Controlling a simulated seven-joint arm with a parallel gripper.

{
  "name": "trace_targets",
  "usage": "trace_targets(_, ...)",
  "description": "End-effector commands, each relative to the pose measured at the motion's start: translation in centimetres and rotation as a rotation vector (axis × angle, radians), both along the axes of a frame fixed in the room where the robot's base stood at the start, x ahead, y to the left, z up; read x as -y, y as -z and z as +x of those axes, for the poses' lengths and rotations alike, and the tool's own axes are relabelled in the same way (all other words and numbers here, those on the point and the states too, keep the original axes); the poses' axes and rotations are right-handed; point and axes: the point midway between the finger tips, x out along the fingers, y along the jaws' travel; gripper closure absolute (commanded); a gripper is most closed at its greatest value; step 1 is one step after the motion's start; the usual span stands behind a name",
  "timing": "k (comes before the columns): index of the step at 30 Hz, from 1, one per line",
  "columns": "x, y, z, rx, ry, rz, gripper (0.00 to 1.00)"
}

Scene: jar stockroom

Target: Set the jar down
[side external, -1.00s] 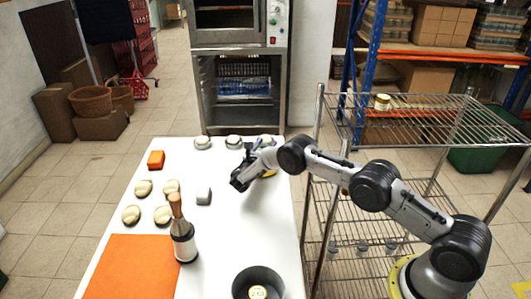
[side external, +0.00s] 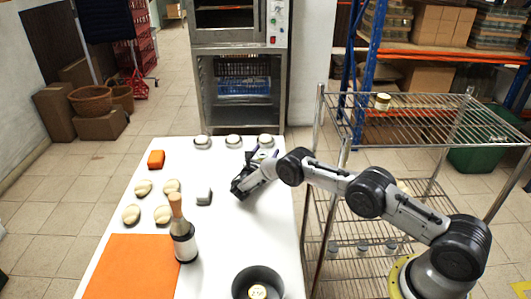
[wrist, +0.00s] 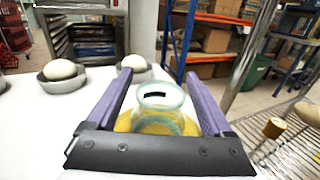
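The jar (wrist: 158,108) is clear glass with a round open rim and yellow contents. In the wrist view it is between the two purple fingers of my gripper (wrist: 160,100), which meet its sides. My gripper (side external: 259,158) is shut on the jar, low over the back right part of the white table (side external: 225,240). In the side view my gripper largely hides the jar. The jar's base is hidden, so I cannot tell whether it touches the table.
White round items in grey dishes (side external: 202,142) line the table's back edge, close to my gripper. A wire rack (side external: 400,115) stands right.

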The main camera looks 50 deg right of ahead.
Motion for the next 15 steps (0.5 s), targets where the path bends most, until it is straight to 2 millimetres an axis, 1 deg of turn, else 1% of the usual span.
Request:
trace_targets(5, 0.0, 0.0, 0.0, 0.0, 0.0, 0.0, 0.15)
trace_targets(8, 0.0, -0.4, 0.0, 0.0, 0.0, 0.0, 0.15)
trace_targets(11, -1.2, -0.3, -0.4, -0.003, -0.003, 0.0, 0.15)
trace_targets(14, -2.9, -0.3, -1.1, -0.002, -0.004, 0.0, 0.15)
trace_targets(15, -3.7, -0.3, -1.4, -0.002, -0.005, 0.0, 0.15)
